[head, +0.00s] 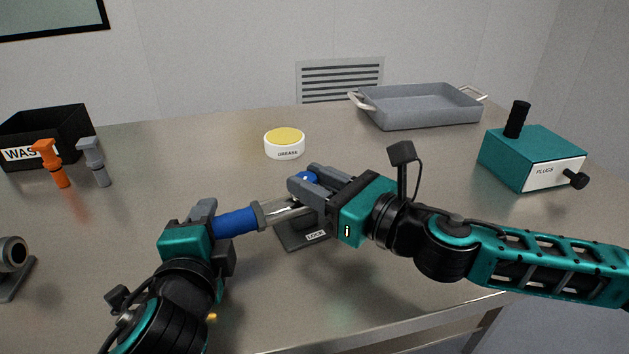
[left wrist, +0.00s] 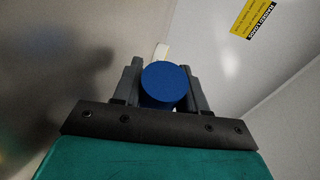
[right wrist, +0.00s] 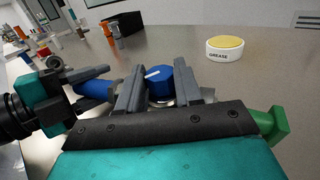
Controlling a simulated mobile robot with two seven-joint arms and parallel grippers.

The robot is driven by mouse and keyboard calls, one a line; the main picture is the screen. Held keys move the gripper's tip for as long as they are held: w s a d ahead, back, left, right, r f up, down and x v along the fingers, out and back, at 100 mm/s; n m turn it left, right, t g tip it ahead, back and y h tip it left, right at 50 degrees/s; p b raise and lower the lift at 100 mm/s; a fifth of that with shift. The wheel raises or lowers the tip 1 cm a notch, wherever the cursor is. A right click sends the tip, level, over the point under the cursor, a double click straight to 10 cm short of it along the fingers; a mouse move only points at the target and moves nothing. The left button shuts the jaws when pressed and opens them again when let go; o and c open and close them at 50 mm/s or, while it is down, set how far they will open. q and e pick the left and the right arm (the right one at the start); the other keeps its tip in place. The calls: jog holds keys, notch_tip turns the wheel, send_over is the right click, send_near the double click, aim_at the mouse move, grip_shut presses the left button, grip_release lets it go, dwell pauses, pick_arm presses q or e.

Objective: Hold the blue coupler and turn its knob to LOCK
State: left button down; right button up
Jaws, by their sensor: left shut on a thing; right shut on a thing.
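The blue coupler (head: 236,222) is a blue cylinder with a metal collar and clear section, held tilted above the table. My left gripper (head: 208,218) is shut on its blue body; the round blue end (left wrist: 164,84) shows between the fingers in the left wrist view. My right gripper (head: 303,184) is shut on the blue knob (right wrist: 160,82) at the other end. A white line on the knob's top shows in the right wrist view. A dark plate (head: 292,236) with a LOCK label lies below the coupler, partly hidden by the arms.
A grease tin (head: 284,144) stands behind. A grey tray (head: 420,106) and a teal PLUGS box (head: 532,158) are at right. A black waste bin (head: 48,136), an orange fitting (head: 50,164) and a grey fitting (head: 94,162) stand at left.

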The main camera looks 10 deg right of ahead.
jog(key=n+g+y, duration=0.1)
jog(key=g, duration=0.1)
jog(key=n+g+y, duration=0.1)
jog(key=n+y, duration=0.1)
jog(key=n+g+y, duration=0.1)
jog(key=g+y, duration=0.1)
jog(key=shift+w+d+n+g, duration=0.3)
jog(key=shift+w+n, duration=0.05)
jog(key=shift+n, duration=0.05)
jog(key=shift+w+n+g+y, duration=0.1)
jog(key=shift+n+g+y, duration=0.35)
jog(key=shift+n+g, duration=0.55)
jog(key=shift+w+n+g+y, duration=0.1)
jog(key=shift+n+g+y, duration=0.45)
jog(key=shift+g, duration=0.85)
jog(key=shift+n+g, duration=0.25)
jog(key=shift+g, duration=0.05)
jog(key=o, duration=1.1)
jog(key=shift+c, duration=0.2)
jog(key=d, duration=0.4)
jog(key=s+d, duration=0.1)
jog(key=d, duration=0.3)
jog(key=s+d, duration=0.1)
jog(key=d, duration=0.3)
jog(key=shift+s, duration=0.25)
